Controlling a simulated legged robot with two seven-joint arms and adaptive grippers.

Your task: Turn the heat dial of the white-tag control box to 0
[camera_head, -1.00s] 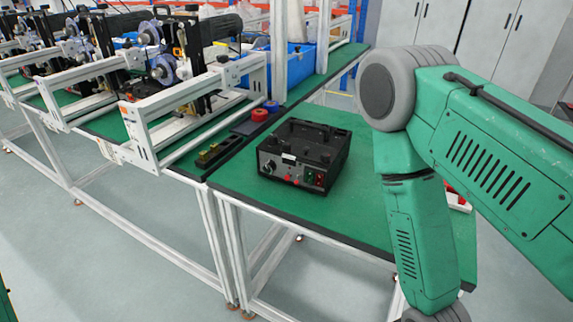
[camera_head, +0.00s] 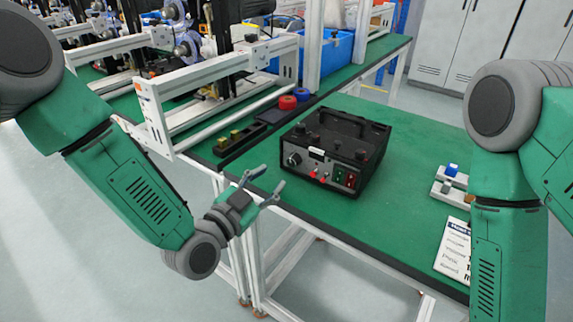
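A black control box (camera_head: 335,150) with a carry handle stands on the green bench top (camera_head: 405,165). Its front panel has a white tag (camera_head: 317,154), a round dial (camera_head: 294,159) at the left, red knobs and red and green switches at the right. The dial's setting is too small to read. My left gripper (camera_head: 266,184) is open and empty, in front of and left of the box near the bench's front edge, apart from the panel. My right arm (camera_head: 508,200) hangs at the right; its gripper is out of the picture.
A grey fixture with a blue part (camera_head: 452,170) and a printed white sheet (camera_head: 455,248) lie right of the box. Red (camera_head: 287,102) and blue rolls and a dark tray sit behind left. A white-framed machine (camera_head: 200,90) stands at the left.

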